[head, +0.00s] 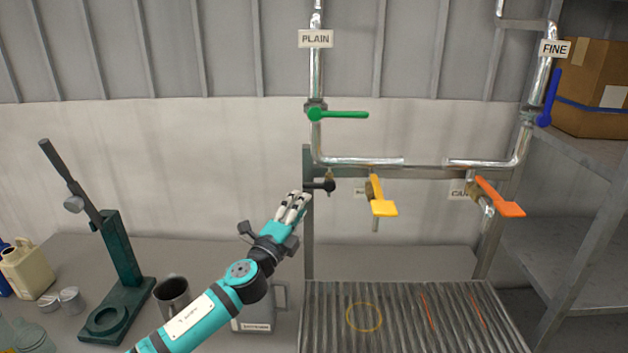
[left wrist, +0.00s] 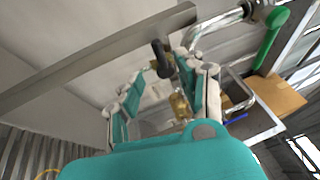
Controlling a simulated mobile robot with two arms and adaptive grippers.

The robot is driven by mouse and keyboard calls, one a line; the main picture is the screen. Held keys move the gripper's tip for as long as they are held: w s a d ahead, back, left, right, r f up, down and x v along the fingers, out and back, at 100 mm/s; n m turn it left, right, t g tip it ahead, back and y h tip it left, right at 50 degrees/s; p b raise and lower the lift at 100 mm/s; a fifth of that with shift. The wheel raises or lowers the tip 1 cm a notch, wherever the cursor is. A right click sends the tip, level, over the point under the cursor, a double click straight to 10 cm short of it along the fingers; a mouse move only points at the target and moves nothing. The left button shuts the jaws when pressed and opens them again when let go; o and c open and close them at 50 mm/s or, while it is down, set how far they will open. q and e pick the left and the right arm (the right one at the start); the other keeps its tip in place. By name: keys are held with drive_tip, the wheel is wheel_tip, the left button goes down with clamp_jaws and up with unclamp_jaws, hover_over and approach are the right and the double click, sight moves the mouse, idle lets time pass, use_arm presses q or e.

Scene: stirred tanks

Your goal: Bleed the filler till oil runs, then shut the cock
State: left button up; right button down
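A small cock with a black lever (head: 320,186) sits on the pipe frame's left post; the lever also shows in the left wrist view (left wrist: 162,58). My left gripper (head: 297,196) is just left of it, its fingers apart with nothing held. Whether they touch the lever, I cannot tell. A yellow-handled tap (head: 381,200) and an orange-handled tap (head: 499,196) hang from the pipe. A green handle (head: 343,114) lies level on the PLAIN pipe; a blue handle (head: 549,97) slants upright on the FINE pipe. No running oil is visible. My right gripper is not in view.
A ribbed drain grate (head: 405,337) with a yellow ring (head: 364,317) lies below the taps. A metal mug (head: 172,295), a green lever press (head: 117,260) and a grey jug (head: 280,297), partly behind my arm, stand on the bench. A cardboard box (head: 592,82) sits on the right shelf.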

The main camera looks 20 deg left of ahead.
sight(314, 187)
use_arm(q)
drive_tip(key=x, duration=0.8)
drive_tip(key=shift+w+d+p, duration=0.1)
drive_tip(key=shift+w+p, duration=0.25)
drive_tip(key=shift+w, duration=0.05)
drive_tip(key=shift+r, duration=0.1)
clamp_jaws()
